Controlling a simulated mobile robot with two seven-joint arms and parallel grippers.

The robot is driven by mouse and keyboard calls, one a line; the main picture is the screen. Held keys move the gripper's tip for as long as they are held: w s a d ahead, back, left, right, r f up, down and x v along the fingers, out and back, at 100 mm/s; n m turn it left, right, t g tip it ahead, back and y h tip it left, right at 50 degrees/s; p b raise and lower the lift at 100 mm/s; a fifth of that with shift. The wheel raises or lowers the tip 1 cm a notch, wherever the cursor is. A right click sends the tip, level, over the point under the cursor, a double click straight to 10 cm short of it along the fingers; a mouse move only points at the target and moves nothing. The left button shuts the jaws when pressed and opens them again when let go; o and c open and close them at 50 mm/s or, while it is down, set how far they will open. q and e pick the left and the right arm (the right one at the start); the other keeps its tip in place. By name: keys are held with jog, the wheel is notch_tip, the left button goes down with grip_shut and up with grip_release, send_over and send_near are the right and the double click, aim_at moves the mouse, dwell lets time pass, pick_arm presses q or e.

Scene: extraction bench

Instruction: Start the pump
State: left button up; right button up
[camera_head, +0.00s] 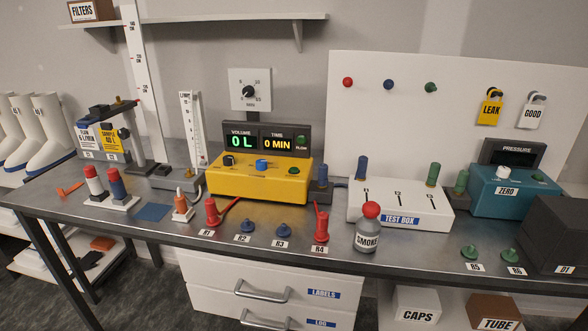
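The yellow pump unit (258,183) stands on the metal bench left of centre. Neither of my grippers is in view.
A white test box (400,208) and a teal pressure unit (513,192) stand to the right. A smoke bottle (368,235), red fittings (212,212) and blue plugs (247,226) line the front edge. A flow tube stand (191,135) is left of the pump.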

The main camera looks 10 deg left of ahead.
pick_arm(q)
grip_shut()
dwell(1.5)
